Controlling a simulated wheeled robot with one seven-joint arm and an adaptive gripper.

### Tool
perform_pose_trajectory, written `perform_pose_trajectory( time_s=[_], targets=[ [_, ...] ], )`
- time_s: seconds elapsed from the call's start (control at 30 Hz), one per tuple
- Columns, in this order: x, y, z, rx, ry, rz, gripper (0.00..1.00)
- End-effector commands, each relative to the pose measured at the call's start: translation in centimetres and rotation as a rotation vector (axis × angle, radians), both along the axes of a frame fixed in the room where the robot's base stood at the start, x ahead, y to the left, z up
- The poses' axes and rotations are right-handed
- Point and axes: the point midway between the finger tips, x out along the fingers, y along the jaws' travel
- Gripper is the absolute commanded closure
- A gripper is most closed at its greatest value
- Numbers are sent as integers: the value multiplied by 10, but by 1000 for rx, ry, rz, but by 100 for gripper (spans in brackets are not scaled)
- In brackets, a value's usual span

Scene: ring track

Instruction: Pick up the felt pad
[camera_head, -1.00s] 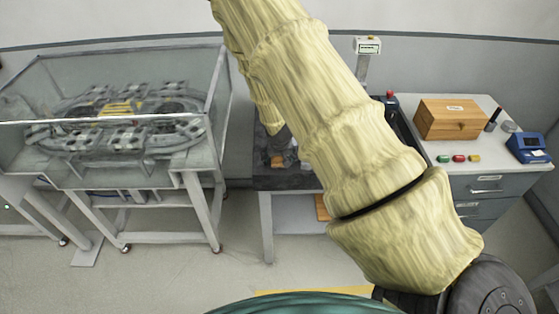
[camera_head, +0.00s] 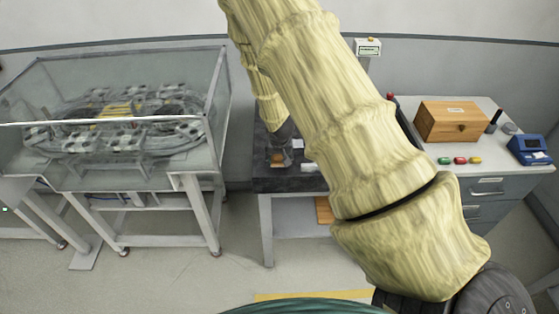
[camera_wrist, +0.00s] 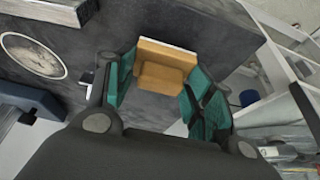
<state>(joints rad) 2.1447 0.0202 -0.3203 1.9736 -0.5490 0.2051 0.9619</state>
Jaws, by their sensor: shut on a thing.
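The felt pad (camera_wrist: 166,73), as I take it, is an orange-tan block shape with a pale far edge. In the wrist view it sits between the teal fingers of my gripper (camera_wrist: 160,84), which is shut on it. In the head view a small orange patch (camera_head: 277,160) shows below my wrist at the dark bench; my forearm hides much of that bench. I cannot tell whether the pad touches the bench top.
The dark bench top (camera_wrist: 200,20) carries a round pale dial (camera_wrist: 33,55). A glass-walled ring track case (camera_head: 120,110) stands left. At right, a cabinet holds a wooden box (camera_head: 450,121), coloured buttons (camera_head: 460,160) and a blue device (camera_head: 528,149). Floor in front is clear.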

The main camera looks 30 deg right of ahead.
Motion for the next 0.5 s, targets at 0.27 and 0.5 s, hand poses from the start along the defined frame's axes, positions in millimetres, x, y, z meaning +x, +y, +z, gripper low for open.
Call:
perform_pose_trajectory(
  time_s=[0.27,0.5],
  targets=[
    [-4,4,16,0,0,1,71],
    [-36,34,19,-1,-1,1,71]
  ],
)
